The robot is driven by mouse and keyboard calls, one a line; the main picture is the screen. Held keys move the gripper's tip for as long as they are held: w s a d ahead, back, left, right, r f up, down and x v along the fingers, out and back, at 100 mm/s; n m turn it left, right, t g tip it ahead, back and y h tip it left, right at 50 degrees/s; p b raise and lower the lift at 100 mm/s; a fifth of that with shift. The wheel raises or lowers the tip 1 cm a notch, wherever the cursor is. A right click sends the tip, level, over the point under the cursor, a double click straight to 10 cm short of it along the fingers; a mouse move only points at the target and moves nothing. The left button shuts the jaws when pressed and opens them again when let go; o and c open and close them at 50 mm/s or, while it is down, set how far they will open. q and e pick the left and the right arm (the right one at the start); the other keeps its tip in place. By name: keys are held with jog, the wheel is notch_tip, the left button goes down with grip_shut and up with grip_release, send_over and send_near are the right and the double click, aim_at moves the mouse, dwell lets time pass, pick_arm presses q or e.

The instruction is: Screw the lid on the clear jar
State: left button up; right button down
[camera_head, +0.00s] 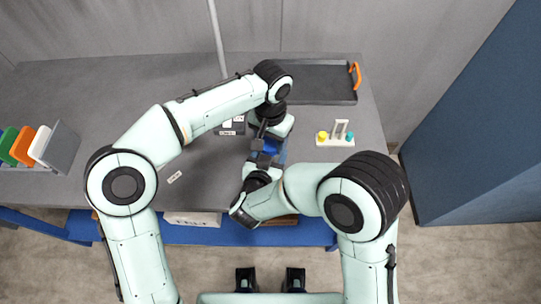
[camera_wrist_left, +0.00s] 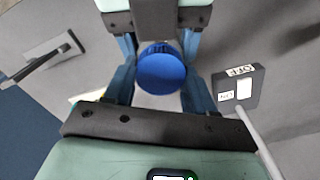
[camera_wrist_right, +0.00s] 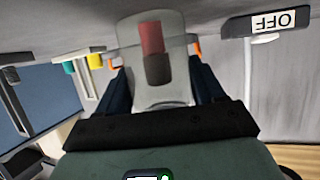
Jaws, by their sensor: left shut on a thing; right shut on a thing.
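The blue lid (camera_wrist_left: 161,70) sits between the fingers of my left gripper (camera_wrist_left: 158,85), which is shut on it; its round top faces the left wrist camera. The clear jar (camera_wrist_right: 172,97) stands between the fingers of my right gripper (camera_wrist_right: 160,88), which is shut on it. A red piece and a dark piece show inside the jar. In the head view the two grippers meet near the table's middle, with a bit of blue between them. The jar is mostly hidden there, and the lid hides it in the left wrist view. I cannot tell whether lid and jar touch.
A dark tray (camera_head: 315,98) with an orange handle lies at the back right. A white stand (camera_head: 335,141) with yellow and teal knobs is right of the grippers. A dark box labelled OFF (camera_wrist_left: 252,89) is close by. A rack with coloured panels (camera_head: 62,146) stands far left.

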pick_arm(q)
jog(key=m, duration=0.5)
jog(key=shift+m, duration=0.3)
jog(key=o, duration=1.2)
jog(key=shift+c, duration=0.2)
jog(key=shift+r, duration=2.3)
jog(key=shift+c, duration=0.4)
